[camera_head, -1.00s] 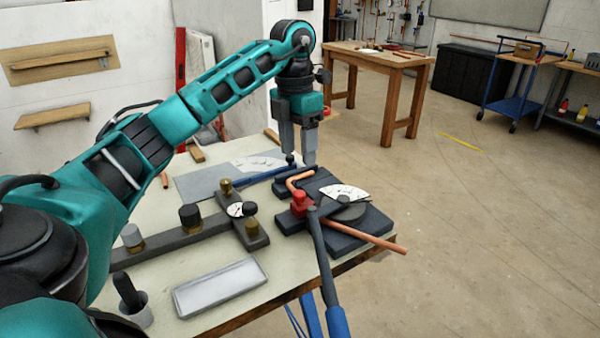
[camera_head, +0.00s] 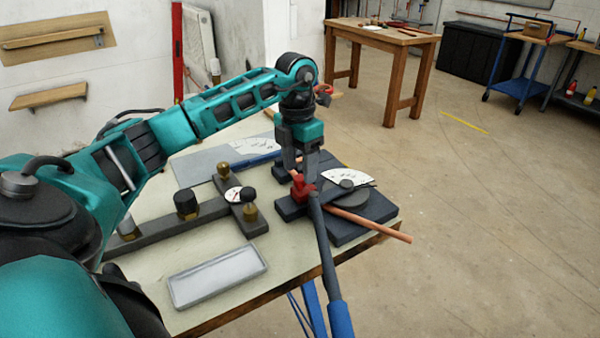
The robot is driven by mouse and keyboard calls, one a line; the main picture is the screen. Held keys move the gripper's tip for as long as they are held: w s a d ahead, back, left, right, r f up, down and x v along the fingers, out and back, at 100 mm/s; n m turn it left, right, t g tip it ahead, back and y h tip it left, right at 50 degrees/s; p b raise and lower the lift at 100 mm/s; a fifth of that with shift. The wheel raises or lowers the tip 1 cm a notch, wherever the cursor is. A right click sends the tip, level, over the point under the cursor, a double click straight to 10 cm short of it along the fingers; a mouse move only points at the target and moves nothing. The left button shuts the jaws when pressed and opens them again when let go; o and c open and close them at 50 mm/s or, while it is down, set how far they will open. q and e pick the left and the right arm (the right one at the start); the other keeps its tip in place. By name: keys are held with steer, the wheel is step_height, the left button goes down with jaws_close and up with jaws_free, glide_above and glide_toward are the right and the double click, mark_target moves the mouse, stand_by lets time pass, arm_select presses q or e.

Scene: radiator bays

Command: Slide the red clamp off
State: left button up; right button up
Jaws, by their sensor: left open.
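The red clamp (camera_head: 302,187) sits on the dark bending tool at the right side of the bench, by a copper pipe (camera_head: 375,222) that sticks out past the bench edge. My left gripper (camera_head: 300,172) is open and points down. Its fingers are right at the red clamp, just above or behind it; I cannot tell whether they touch it. The pipe's bent end is mostly hidden by the gripper. My right gripper is not in view.
A long blue-handled lever (camera_head: 328,260) runs from the tool toward the front. A white dial (camera_head: 347,177) and round dark disc (camera_head: 341,194) lie beside the clamp. A dark bar fixture (camera_head: 170,227) and a grey tray (camera_head: 218,277) stand to the left.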

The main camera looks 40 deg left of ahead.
arm_select(q)
steer(key=shift+f, duration=1.1)
jaws_close()
